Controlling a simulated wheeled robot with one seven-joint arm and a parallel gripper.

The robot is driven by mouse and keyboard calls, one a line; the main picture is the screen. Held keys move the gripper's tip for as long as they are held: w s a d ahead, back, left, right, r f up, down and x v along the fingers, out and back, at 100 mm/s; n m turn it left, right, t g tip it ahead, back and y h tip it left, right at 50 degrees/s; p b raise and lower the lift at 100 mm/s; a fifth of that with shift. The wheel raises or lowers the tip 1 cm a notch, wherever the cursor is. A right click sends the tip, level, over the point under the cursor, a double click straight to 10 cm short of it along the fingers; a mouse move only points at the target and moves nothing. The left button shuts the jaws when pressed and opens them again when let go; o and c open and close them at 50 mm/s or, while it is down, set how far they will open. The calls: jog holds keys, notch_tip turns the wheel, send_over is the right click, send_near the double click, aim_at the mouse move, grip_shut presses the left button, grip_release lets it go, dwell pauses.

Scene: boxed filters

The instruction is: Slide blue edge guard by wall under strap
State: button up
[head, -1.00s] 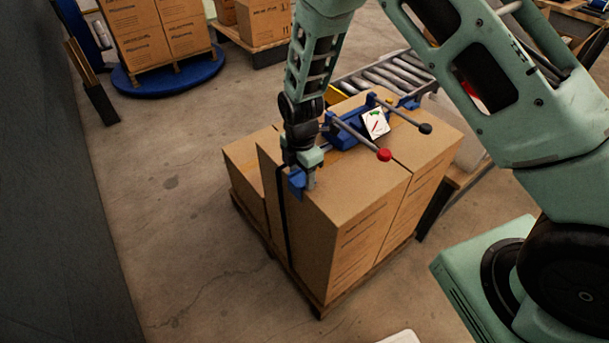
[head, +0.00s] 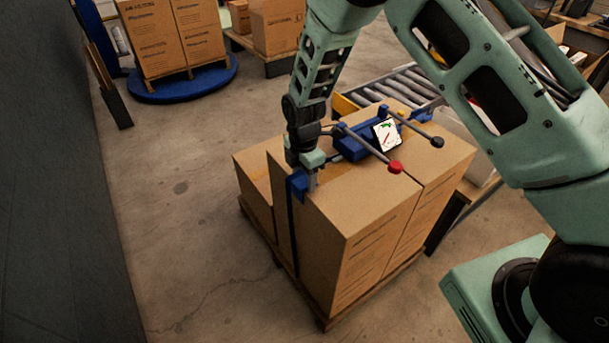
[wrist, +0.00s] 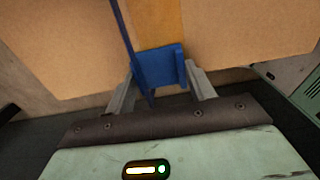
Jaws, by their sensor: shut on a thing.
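The blue edge guard (head: 296,187) sits at the top edge of the large front carton, on the side facing the grey wall. My gripper (head: 305,183) reaches down from above and is shut on it. In the wrist view, the guard (wrist: 160,66) lies between the two fingers of my gripper (wrist: 161,84). The dark strap (head: 291,232) runs down the carton's side just below the guard. In the wrist view, the strap (wrist: 123,38) meets the guard's left part; how far the guard is under it I cannot tell.
A blue strapping tool (head: 352,145) with red- and black-knobbed handles and a small display card (head: 386,134) sits on the cartons near my wrist. The grey wall (head: 50,180) stands at left, with clear floor between. A roller conveyor (head: 395,88) lies behind.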

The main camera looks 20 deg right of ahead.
jog(key=shift+w+a, duration=0.3)
jog(key=shift+w, duration=0.65)
jog(key=o, duration=1.1)
jog(key=shift+c, duration=0.2)
jog(key=shift+r, duration=0.1)
notch_tip(320, 180, up, 17)
jog(key=b, duration=0.1)
jog(key=s+a+r+m+y, duration=0.1)
jog(key=s+a+r+m, duration=0.15)
jog(key=s, duration=0.65)
jog(key=s+a+r+m, duration=0.2)
jog(key=s+r+m, duration=0.2)
jog(key=s, duration=0.4)
jog(key=s+d+m+p, duration=0.1)
jog(key=s+m, duration=0.6)
jog(key=s, duration=0.9)
jog(key=shift+d+r, duration=0.4)
jog(key=shift+d, duration=0.5)
